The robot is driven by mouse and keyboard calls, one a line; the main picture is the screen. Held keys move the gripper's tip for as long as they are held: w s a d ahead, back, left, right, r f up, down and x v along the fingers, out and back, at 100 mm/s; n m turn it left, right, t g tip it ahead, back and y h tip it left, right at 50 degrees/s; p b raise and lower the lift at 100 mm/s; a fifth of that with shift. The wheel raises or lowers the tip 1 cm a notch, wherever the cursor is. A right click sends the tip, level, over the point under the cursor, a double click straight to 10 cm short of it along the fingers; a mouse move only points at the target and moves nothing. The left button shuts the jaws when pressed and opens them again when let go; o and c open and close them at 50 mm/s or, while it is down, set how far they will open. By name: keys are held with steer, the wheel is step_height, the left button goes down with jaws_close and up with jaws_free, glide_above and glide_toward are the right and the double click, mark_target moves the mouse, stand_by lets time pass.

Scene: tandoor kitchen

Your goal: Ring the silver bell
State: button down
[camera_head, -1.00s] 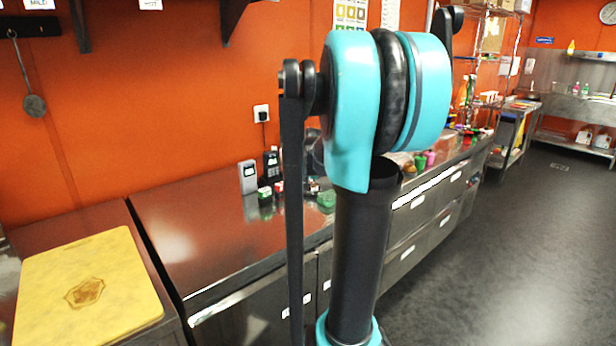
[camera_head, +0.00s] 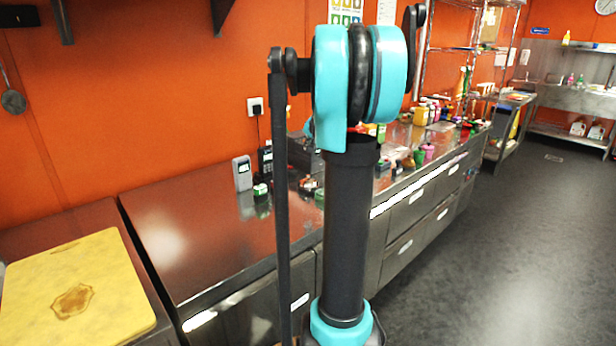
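I cannot make out a silver bell in the head view. My arm stands upright in the middle of the picture, with a dark tube and a teal joint at its top, and hides part of the counter behind it. My gripper is not in view, so I cannot see what it holds or whether it is open.
A steel counter (camera_head: 185,225) runs along the orange wall. A yellow cutting board (camera_head: 105,270) lies at the left. A grey card-reader-like device (camera_head: 242,173) stands near the wall. Several bottles and small items, including a pink cup (camera_head: 428,152), crowd the right. The floor (camera_head: 480,260) there is clear.

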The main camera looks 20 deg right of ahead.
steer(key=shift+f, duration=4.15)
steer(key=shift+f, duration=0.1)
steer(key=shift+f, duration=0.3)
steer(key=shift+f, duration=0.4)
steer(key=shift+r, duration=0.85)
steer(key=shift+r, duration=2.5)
